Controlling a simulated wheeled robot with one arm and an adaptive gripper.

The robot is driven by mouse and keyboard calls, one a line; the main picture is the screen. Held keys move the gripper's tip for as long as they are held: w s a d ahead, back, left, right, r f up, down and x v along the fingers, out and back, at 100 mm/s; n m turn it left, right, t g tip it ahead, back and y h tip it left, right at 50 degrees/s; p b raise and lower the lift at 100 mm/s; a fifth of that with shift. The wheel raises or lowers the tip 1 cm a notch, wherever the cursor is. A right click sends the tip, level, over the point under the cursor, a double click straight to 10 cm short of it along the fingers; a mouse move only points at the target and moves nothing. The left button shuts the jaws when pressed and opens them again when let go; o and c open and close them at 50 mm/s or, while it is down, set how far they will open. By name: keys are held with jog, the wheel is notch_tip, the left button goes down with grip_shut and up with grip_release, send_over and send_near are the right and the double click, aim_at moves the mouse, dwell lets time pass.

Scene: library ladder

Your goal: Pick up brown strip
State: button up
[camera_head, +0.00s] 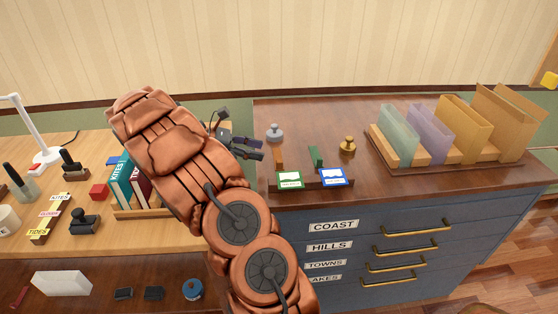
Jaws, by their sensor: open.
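The brown strip (278,157) is a small orange-brown piece on top of the blue cabinet (400,205), near its left end. It lies just behind a card with a green border (289,180). My gripper (259,149) is dark and open, with its fingers pointing right. In the picture it is just left of the brown strip, with a small gap between them. I cannot tell its height above the cabinet top. My arm hides part of the gripper's base and the cabinet's left edge.
A green strip (316,156) is right of the brown one. A grey knobbed weight (275,133) and a brass one (347,146) stand close by. A blue-bordered card (333,177) is in front.

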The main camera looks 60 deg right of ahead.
aim_at(279, 161)
notch_tip(279, 161, down, 3)
jog(key=shift+s+r, duration=0.1)
jog(key=shift+s+d, duration=0.4)
jog(key=shift+s, duration=0.05)
jog(key=shift+p+x, duration=0.7)
jog(key=shift+x, duration=2.35)
grip_shut()
